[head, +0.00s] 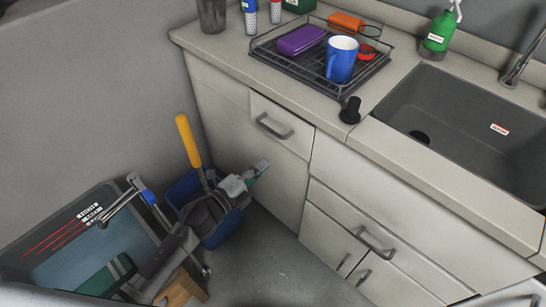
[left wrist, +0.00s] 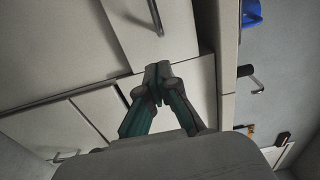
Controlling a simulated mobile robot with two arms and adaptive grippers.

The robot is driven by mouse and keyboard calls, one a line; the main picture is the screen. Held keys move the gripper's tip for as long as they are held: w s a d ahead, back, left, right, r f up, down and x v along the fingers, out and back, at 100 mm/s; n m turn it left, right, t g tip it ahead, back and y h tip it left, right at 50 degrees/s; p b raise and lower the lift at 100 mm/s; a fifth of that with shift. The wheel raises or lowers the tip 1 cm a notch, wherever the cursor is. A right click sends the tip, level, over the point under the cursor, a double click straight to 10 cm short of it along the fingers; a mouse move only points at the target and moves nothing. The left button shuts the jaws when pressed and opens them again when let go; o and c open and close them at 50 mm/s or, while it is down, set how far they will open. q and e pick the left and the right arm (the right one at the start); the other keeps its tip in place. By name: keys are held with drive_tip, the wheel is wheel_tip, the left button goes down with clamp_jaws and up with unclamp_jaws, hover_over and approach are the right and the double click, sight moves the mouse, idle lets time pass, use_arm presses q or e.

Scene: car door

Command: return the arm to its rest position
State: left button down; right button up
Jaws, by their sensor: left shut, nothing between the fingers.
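My left arm (head: 205,215) reaches up from the lower left in the head view, in front of a blue bin. My left gripper (head: 262,167) is at its end, beside the lower cabinet front (head: 245,130). Whether it touches the cabinet cannot be told. In the left wrist view, its teal and grey fingers (left wrist: 158,72) are together and hold nothing, with pale cabinet fronts (left wrist: 155,35) beyond them. My right gripper is not in view.
A blue bin (head: 183,190) with a yellow-handled tool (head: 188,140) stands behind my arm. A counter (head: 225,50) carries a dish rack (head: 290,68), a blue mug (head: 341,60) and a sink (head: 455,110). Grey floor (head: 285,270) is clear in front of the cabinets.

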use_arm(q)
drive_tip(key=s+a+f+n+g+y+p, duration=0.1)
drive_tip(key=s+a+f+n+g+y, duration=0.25)
drive_tip(key=f, duration=0.55)
drive_tip(key=s+a+f+n+y+p, duration=0.1)
drive_tip(key=s+a+f+n+y, duration=0.2)
drive_tip(key=s+a+f+n, duration=0.5)
drive_tip(key=s+a+f+n+g+y+p, duration=0.1)
drive_tip(key=s+a+f+n+y, duration=0.15)
drive_tip(key=f, duration=0.85)
drive_tip(key=s+f+n+g+p, duration=0.1)
drive_tip(key=s+f+n+g, duration=0.2)
drive_tip(key=s, duration=0.7)
drive_tip(key=s+a+f+n+g+y, duration=0.1)
drive_tip(key=s+f, duration=0.4)
drive_tip(key=s, duration=0.6)
drive_tip(key=s+a+f+n+g+y+p, duration=0.1)
drive_tip(key=s+f+n+g, duration=0.3)
drive_tip(key=s, duration=0.6)
drive_tip(key=shift+s+f+n+g+p, duration=0.3)
drive_tip(key=shift+f+n+g, duration=0.05)
drive_tip(key=shift+n, duration=0.25)
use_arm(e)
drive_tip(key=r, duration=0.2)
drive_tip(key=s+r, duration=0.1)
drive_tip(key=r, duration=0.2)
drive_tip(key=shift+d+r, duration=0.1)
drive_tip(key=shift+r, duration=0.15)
